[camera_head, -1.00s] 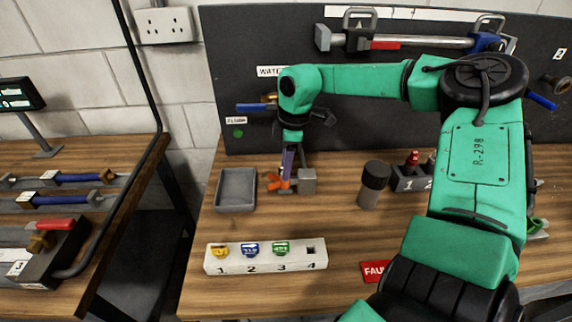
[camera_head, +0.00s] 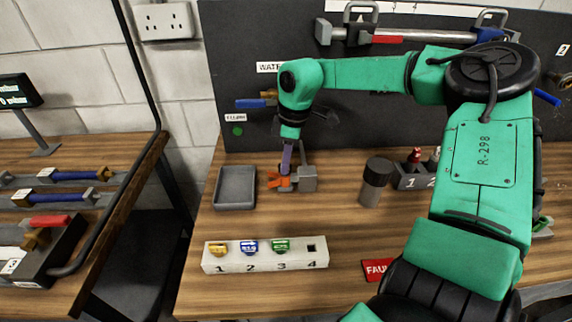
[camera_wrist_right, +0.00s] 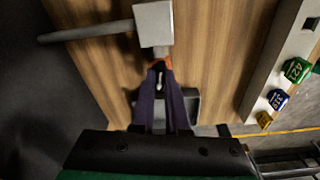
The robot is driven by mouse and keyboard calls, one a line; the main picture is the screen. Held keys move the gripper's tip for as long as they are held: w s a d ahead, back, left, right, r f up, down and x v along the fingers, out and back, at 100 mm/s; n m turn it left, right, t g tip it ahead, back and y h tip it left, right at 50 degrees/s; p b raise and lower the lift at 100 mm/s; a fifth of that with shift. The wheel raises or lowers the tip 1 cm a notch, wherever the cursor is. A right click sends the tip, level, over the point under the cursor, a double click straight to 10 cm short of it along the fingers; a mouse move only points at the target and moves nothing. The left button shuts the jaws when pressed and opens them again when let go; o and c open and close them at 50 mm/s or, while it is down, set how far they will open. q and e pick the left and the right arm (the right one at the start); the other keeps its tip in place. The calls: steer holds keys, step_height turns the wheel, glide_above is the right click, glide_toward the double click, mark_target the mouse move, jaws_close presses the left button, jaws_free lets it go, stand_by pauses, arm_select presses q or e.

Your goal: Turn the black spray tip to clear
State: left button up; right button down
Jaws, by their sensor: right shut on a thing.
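My right gripper (camera_head: 285,170) reaches down from above at the grey block (camera_head: 306,178) with the orange guard (camera_head: 277,180). In the right wrist view its dark fingers (camera_wrist_right: 160,84) are closed together on a small dark piece just in front of the orange guard (camera_wrist_right: 161,62) and the grey block (camera_wrist_right: 153,25). This piece seems to be the black spray tip, mostly hidden between the fingers, so its turn position cannot be read. My left gripper is not in view.
A grey tray (camera_head: 236,188) stands just left of the block. A white numbered rack (camera_head: 265,257) in front holds yellow, blue and green tips, with hole 4 empty. A dark-capped cylinder (camera_head: 375,182) stands to the right. Bare wood lies between block and rack.

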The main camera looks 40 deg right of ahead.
steer(key=m+b, duration=0.2)
steer(key=m, duration=0.1)
steer(key=shift+f, duration=0.15)
steer(key=m+b, duration=0.2)
steer(key=m, duration=0.1)
steer(key=shift+h, duration=0.4)
steer(key=shift+m+b, duration=0.3)
steer(key=shift+m, duration=0.1)
steer(key=shift+r, duration=0.2)
steer(key=shift+c, duration=1.4)
jaws_free()
steer(key=shift+s+r+p, duration=0.25)
steer(key=shift+r+p, duration=0.8)
steer(key=shift+r, duration=0.7)
steer(key=shift+s+r+p, duration=0.2)
steer(key=shift+r+p, duration=0.8)
steer(key=shift+r, duration=0.7)
